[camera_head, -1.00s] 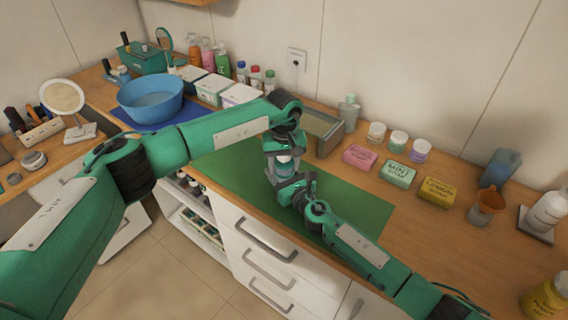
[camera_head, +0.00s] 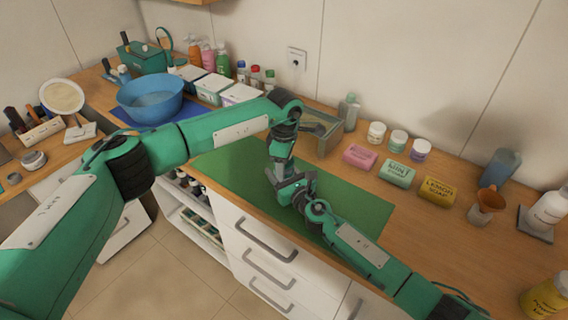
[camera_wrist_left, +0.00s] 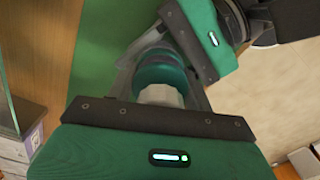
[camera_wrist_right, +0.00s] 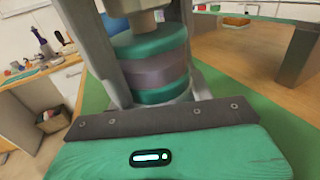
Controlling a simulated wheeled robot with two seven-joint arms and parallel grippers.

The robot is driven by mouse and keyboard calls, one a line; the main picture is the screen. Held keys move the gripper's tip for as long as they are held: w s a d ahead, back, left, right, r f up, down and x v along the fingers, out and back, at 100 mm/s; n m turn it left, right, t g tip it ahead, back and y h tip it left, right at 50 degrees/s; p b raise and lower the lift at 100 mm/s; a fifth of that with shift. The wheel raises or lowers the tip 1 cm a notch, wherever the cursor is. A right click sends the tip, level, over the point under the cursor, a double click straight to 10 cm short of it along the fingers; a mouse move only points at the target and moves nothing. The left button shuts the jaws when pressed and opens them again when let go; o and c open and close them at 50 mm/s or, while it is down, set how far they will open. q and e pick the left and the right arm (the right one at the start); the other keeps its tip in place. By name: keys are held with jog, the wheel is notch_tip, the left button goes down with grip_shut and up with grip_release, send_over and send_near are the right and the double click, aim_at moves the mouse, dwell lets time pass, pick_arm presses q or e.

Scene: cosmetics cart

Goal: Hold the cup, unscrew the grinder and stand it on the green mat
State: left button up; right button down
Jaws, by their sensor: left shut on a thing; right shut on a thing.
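In the head view my left gripper (camera_head: 280,158) points down above the green mat (camera_head: 340,195), meeting my right gripper (camera_head: 290,188), which comes from the lower right. In the right wrist view the right gripper is shut on a cup (camera_wrist_right: 155,72) with green and grey bands, upright between its fingers. A pale grinder part (camera_wrist_right: 146,20) shows directly above the cup. In the left wrist view the left gripper is shut on the pale faceted grinder (camera_wrist_left: 160,95), with the green cup (camera_wrist_left: 158,68) just beyond it. I cannot tell whether the two are apart.
Soap boxes, including the mint one (camera_head: 397,174), stand right of the mat. A grey-green bin (camera_head: 318,132) is behind it. A blue bowl (camera_head: 150,97) stands at the left. Much of the mat is bare.

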pick_arm(q)
jog(key=o, duration=1.1)
jog(key=shift+c, duration=0.2)
